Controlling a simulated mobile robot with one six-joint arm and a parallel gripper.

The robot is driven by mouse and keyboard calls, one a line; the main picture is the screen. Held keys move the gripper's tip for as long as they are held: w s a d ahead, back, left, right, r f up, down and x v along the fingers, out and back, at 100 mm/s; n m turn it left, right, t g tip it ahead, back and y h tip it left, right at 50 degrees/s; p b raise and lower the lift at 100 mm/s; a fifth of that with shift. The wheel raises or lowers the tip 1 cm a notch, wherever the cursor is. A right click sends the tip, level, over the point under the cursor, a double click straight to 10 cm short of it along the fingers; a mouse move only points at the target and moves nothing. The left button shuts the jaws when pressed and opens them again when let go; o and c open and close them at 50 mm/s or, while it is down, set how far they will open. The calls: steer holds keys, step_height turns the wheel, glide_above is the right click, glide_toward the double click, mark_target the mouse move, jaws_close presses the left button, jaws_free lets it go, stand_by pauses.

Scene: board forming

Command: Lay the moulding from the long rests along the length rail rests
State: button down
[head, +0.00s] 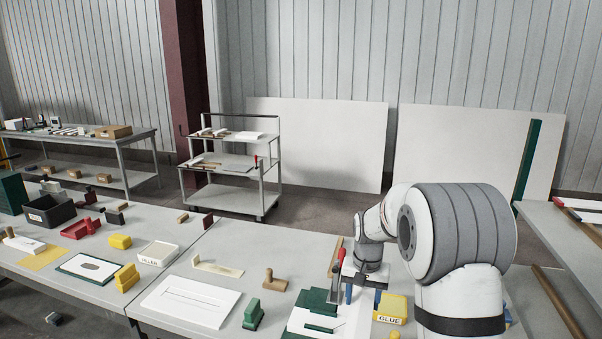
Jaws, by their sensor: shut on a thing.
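My gripper (361,294) is low over the near table, by a green and white fixture (309,322). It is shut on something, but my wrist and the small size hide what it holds. A narrow wooden strip (338,243) and a red-handled clamp (337,262) show just left of my wrist. I cannot tell whether this strip is the moulding or whether it is in the jaws. A long brown bar (558,303) lies at the lower right, beyond my arm. The long rests and the length rail rests cannot be clearly told apart here.
A yellow glue container (390,309) stands close right of my gripper. A green block (253,314), a wooden piece (274,281) and a white grooved board (190,305) lie to the left. A cart (231,198) stands behind. My arm hides much of the right side.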

step_height(320, 180, down, 3)
steer(key=b, duration=0.2)
steer(key=shift+w+r+b, duration=0.1)
steer(key=shift+r+b, duration=0.05)
steer(key=shift+b, duration=0.2)
step_height(320, 180, down, 7)
steer(key=b, duration=0.7)
steer(key=shift+s, duration=0.2)
